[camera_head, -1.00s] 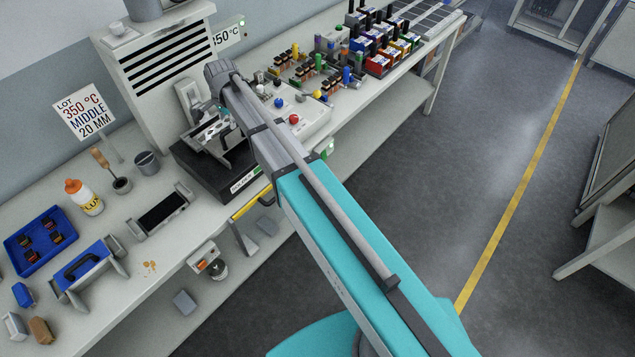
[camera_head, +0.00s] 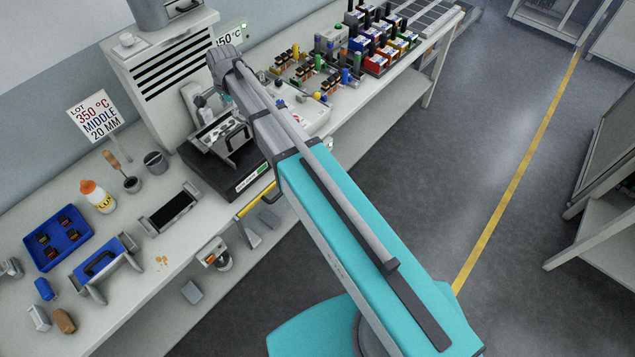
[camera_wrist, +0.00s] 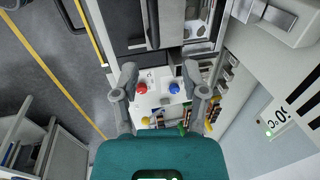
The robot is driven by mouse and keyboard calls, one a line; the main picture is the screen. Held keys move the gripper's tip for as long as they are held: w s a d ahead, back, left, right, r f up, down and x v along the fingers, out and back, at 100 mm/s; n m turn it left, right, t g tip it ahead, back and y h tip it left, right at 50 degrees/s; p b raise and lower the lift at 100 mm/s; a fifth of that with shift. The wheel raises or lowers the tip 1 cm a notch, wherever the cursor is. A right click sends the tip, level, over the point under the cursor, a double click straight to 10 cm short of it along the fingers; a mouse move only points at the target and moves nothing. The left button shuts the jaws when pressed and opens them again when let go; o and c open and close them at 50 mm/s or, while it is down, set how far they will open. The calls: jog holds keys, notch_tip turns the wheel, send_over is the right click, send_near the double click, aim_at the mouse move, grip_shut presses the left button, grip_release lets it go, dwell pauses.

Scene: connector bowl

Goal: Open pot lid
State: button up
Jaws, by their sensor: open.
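The black heated station (camera_head: 218,180) stands on the bench in front of the vented unit, with a black handle and metal parts on top. I take this for the pot and its lid, but the parts are small. In the wrist view the black handle (camera_wrist: 152,25) is at the top, beyond my fingertips. My gripper (camera_wrist: 159,76) is open and empty, with its fingers apart over the white control panel (camera_wrist: 160,103). A red button (camera_wrist: 142,89) and a blue button (camera_wrist: 174,88) show between the fingers. In the head view my arm hides much of the panel.
A white vented unit (camera_head: 165,75) stands behind the station. A sign (camera_head: 95,117) reads 350 °C, middle, 20 mm. Colourful connectors and bins (camera_head: 375,48) fill the right bench.

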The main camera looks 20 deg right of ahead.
jog(key=s+d+f+n+g+h+b, duration=0.1)
jog(key=s+d+f+n+b, duration=0.9)
jog(key=s+d+f+b, duration=1)
jog(key=shift+s+d+n+g, duration=0.35)
jog(key=shift+s+d, duration=0.25)
jog(key=shift+s, duration=0.65)
dwell(0.3)
dwell(0.5)
jog(key=w+a+r+m+t+y+p, duration=0.1)
jog(key=w+a+r+m+p, duration=0.9)
jog(key=w+a+r+p, duration=0.9)
notch_tip(320, 180, up, 4)
jog(key=w+p, duration=0.2)
jog(key=p, duration=0.1)
jog(key=shift+w+a+f+m+t, duration=0.2)
jog(key=shift+w+a+m+t, duration=0.15)
jog(key=shift+w+a, duration=0.05)
jog(key=shift+f, duration=0.2)
